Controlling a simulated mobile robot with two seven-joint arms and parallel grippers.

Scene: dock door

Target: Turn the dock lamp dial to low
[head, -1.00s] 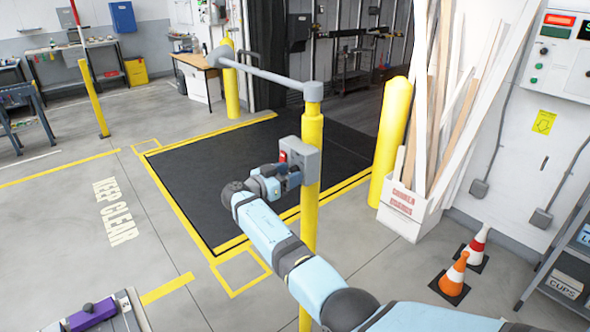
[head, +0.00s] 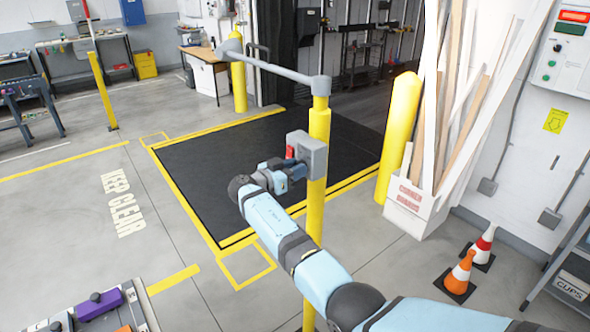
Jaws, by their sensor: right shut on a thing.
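A grey control box (head: 312,157) is fixed to a yellow post (head: 317,205), with a red part (head: 290,152) on its left side. My right arm reaches up from the bottom right to this box. My right gripper (head: 298,171) is at the box's lower left face, just below the red part. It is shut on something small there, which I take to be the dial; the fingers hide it. I cannot read any marks or the dial's setting. My left gripper is not in view.
A grey bar (head: 275,68) runs from the post's top to the far left. A yellow bollard (head: 401,125) and a box of boards (head: 417,208) stand to the right. Traffic cones (head: 459,275) are at the lower right. A cart top (head: 120,322) with a purple object (head: 98,304) is at the lower left.

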